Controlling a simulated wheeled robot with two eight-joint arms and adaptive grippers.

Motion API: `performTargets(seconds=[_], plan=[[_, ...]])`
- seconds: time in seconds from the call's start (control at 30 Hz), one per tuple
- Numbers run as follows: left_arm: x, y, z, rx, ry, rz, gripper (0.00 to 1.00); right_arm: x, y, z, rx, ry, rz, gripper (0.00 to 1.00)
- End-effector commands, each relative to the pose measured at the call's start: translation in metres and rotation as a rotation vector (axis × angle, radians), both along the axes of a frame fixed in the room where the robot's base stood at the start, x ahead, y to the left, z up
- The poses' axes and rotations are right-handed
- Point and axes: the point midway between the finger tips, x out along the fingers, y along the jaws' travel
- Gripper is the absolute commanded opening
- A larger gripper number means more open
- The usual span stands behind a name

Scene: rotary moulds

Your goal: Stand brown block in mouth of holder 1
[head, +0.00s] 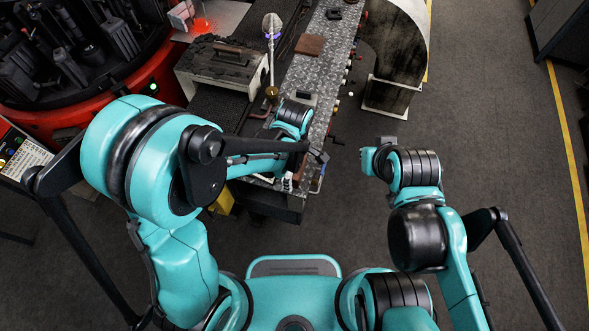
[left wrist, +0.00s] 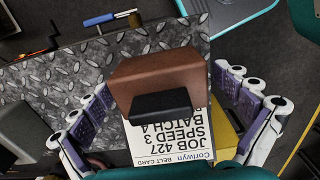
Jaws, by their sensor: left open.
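In the left wrist view, a brown block (left wrist: 165,72) with a black bar-like piece (left wrist: 167,97) on its near side lies between the spread fingers of my left gripper (left wrist: 160,80). The gripper is open, with gaps on both sides of the block. The block overlaps a printed white card (left wrist: 165,140) in this picture; whether they touch is unclear. In the head view, my left arm hides most of this spot; white finger parts (head: 287,181) show below the wrist. I cannot identify holder 1 surely.
A patterned metal bench (head: 300,72) runs away from me. A flat brown piece (head: 310,45) lies farther along it. A grey box (head: 222,66) stands left, a curved metal housing (head: 398,50) right. A blue-handled tool (left wrist: 100,19) lies beyond the block. Open floor is right.

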Motion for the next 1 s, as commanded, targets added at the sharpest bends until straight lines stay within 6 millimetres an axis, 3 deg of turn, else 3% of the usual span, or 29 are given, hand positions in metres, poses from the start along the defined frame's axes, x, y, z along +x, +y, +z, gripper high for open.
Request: performTargets(seconds=[0.13, 0.4, 0.47, 0.77, 1.0], plan=[[0.0, 0.0, 0.001, 0.0, 0.0, 0.0, 1.0, 0.0, 0.0, 0.001, 0.0, 0.0, 0.0, 0.0], [0.0, 0.0, 0.001, 0.0, 0.0, 0.0, 0.29, 0.0, 0.0, 0.001, 0.0, 0.0, 0.0, 0.0], [0.0, 0.0, 0.001, 0.0, 0.0, 0.0, 0.17, 0.0, 0.0, 0.001, 0.0, 0.0, 0.0, 0.0], [0.0, 0.0, 0.004, 0.0, 0.0, 0.0, 0.17, 0.0, 0.0, 0.002, 0.0, 0.0, 0.0, 0.0], [0.0, 0.0, 0.024, 0.0, 0.0, 0.0, 0.17, 0.0, 0.0, 0.018, 0.0, 0.0, 0.0, 0.0]])
